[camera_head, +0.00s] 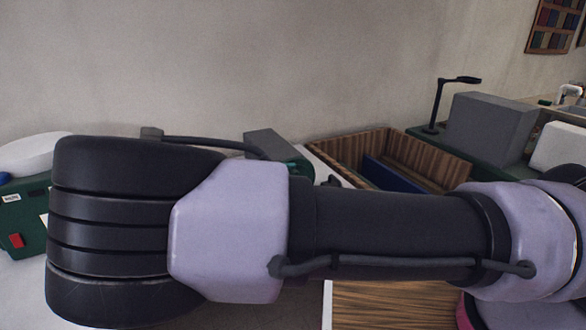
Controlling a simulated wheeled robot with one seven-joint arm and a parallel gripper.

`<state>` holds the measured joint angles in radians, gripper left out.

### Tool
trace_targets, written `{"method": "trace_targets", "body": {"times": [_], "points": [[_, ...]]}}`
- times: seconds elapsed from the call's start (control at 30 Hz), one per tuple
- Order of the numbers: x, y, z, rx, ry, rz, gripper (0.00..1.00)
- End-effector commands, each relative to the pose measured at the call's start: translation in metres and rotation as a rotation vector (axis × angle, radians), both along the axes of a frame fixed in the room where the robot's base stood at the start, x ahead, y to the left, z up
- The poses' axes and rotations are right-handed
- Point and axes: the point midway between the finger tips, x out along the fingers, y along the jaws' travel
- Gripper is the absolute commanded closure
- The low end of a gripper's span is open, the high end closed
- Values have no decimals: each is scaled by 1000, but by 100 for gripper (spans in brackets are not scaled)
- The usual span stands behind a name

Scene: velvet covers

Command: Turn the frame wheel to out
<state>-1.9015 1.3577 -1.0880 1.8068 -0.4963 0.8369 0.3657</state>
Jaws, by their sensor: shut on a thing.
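My own arm, in lilac and black, lies across the whole middle of the head view and hides most of the work area. My gripper is not visible. No frame wheel can be made out. A green housing (32,222) with a red switch (16,241) and a small white label shows at the left edge, partly behind my arm. A grey block (268,143) with a green part beside it shows just above my arm in the middle. Whether these belong to one machine I cannot tell.
A striped wooden bin (440,163) with a dark blue thing (395,175) inside stands behind my arm. Further right are a grey box (488,128), a black lamp (437,105) and a white block (560,146). A pale wall closes off the back. A wooden surface (390,303) shows below.

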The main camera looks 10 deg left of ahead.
Motion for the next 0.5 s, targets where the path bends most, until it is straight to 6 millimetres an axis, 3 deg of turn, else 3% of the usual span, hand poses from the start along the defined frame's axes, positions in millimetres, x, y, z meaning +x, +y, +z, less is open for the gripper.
{"method": "trace_targets", "body": {"times": [0.5], "points": [[-14, 19, -28, -376, -253, 0, 100]]}}
